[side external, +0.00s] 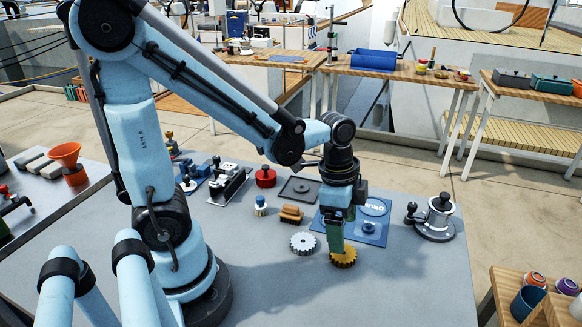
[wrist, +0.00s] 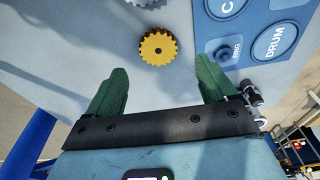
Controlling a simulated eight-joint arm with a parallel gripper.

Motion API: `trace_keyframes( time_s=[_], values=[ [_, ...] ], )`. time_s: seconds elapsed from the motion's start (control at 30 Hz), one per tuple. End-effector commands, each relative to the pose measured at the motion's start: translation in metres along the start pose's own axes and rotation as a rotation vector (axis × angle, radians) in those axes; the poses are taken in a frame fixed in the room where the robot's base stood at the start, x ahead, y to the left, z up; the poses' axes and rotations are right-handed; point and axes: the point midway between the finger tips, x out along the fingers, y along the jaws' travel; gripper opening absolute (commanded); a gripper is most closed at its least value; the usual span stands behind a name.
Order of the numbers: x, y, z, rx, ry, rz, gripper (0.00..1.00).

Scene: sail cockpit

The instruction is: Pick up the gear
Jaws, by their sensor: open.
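A brass-coloured toothed gear (side external: 344,257) lies flat on the grey bench top. It also shows in the wrist view (wrist: 158,47), just beyond the fingertips and roughly centred between them. A silver-grey gear (side external: 303,243) lies to its left in the side view; its edge shows at the top of the wrist view (wrist: 147,2). My gripper (side external: 337,246) points down close to the brass gear, and its fingers cover part of the gear's far edge in the side view. In the wrist view my gripper (wrist: 162,68) has its green fingers wide apart with nothing between them.
A blue mat with round printed places (side external: 375,207) lies behind my gripper. A winch-like metal fitting (side external: 436,218) stands at the right. A brown brush-like block (side external: 291,214), a small bottle (side external: 261,205) and a dark tray (side external: 299,190) stand behind. The bench front is clear.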

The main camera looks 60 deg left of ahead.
Motion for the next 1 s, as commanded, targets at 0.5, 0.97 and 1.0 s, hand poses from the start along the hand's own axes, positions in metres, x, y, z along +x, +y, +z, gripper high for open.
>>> trace_keyframes(
  time_s=[0.5,0.97,1.0],
  values=[
    [0.035,0.002,0.003,-0.001,0.0,0.0,0.85],
    [0.058,0.002,0.003,-0.001,0.001,-0.002,0.85],
    [0.058,0.002,0.003,-0.001,0.001,-0.002,0.85]
  ],
)
